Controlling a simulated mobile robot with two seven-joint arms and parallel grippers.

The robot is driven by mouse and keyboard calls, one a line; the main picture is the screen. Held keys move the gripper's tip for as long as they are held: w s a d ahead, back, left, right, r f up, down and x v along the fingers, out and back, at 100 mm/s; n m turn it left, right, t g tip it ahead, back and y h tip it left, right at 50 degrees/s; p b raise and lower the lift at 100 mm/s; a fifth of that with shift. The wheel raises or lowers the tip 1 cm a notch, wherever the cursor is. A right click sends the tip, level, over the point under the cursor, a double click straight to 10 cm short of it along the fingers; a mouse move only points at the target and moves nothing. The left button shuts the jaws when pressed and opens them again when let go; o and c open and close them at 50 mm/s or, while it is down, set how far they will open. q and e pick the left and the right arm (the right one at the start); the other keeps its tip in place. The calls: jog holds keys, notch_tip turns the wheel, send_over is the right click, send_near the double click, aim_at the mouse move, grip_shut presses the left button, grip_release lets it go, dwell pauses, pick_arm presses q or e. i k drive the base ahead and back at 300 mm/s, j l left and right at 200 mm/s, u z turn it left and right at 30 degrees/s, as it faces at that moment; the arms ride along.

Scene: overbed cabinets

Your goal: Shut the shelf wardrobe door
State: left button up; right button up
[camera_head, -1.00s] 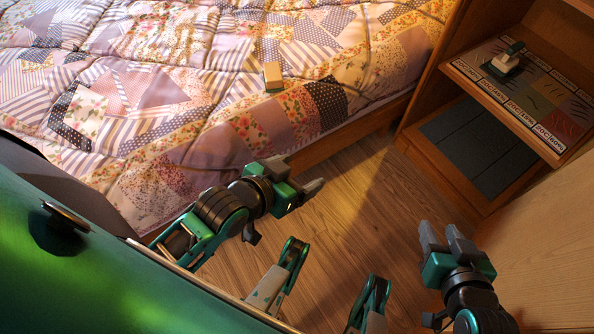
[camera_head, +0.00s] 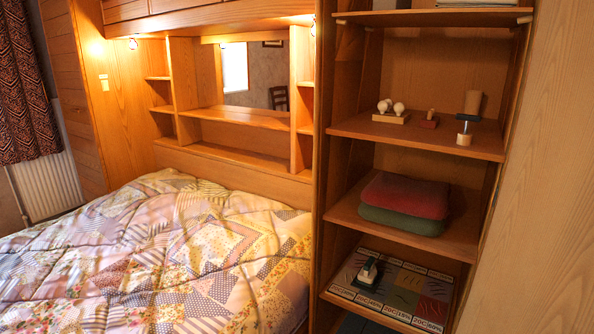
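The shelf wardrobe (camera_head: 425,152) stands right of the bed, and its open front shows several wooden shelves. A wide pale wood panel (camera_head: 540,190) fills the right edge of the head view and looks like its door, swung open toward me. No handle shows on the part of the panel in view. Neither of my grippers is in the current view, so their place relative to the door is hidden.
The shelves hold small wooden pieces (camera_head: 391,112), folded red and green cloths (camera_head: 405,200) and a patterned board (camera_head: 398,287). A bed with a patchwork quilt (camera_head: 170,260) fills the lower left. Overbed shelving (camera_head: 237,118) stands behind it.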

aim_at(535, 275)
jog(key=j+z, duration=0.2)
jog(key=z, duration=0.5)
jog(key=l+z, duration=0.2)
jog(key=z, duration=0.45)
jog(key=i+j, duration=0.05)
